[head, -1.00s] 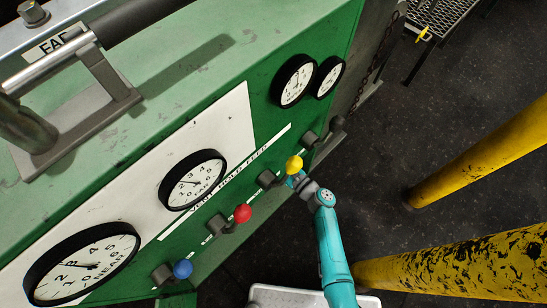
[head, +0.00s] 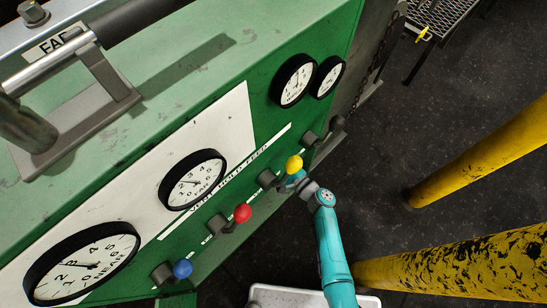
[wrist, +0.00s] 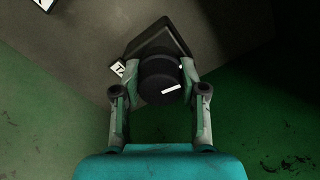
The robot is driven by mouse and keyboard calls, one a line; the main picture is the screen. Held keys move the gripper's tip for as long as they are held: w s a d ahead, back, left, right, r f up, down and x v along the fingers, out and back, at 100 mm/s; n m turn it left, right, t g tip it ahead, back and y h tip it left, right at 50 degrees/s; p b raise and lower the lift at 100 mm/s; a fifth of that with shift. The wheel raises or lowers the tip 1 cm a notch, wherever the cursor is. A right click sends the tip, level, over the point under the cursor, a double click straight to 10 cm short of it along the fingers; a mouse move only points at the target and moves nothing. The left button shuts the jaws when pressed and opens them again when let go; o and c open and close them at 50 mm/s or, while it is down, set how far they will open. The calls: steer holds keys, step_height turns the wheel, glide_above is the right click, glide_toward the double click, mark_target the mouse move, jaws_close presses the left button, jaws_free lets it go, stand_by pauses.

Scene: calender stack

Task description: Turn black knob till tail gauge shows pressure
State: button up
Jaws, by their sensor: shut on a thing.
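In the wrist view a round black knob (wrist: 160,78) with a white mark on its face sits between the two fingers of my gripper (wrist: 163,72). The fingers touch it on both sides. In the head view my gripper (head: 293,183) is at the green panel, just below the yellow ball lever, and the knob is hidden there. Two smaller dial gauges, one (head: 294,80) beside the other (head: 328,77), are at the panel's far right end. Their lettering is too small to read, so I cannot tell which is the tail gauge.
A FAR gauge (head: 192,180) and a NEAR gauge (head: 82,264) are farther left. Yellow (head: 294,164), red (head: 242,213) and blue (head: 182,268) ball levers stick out of the panel. Worn yellow posts (head: 480,152) stand right of my arm, with dark floor between.

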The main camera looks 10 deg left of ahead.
steer(key=shift+n, duration=0.9)
steer(key=o, duration=1.2)
steer(key=shift+c, duration=0.2)
steer(key=v, duration=1.2)
steer(key=shift+s, duration=0.1)
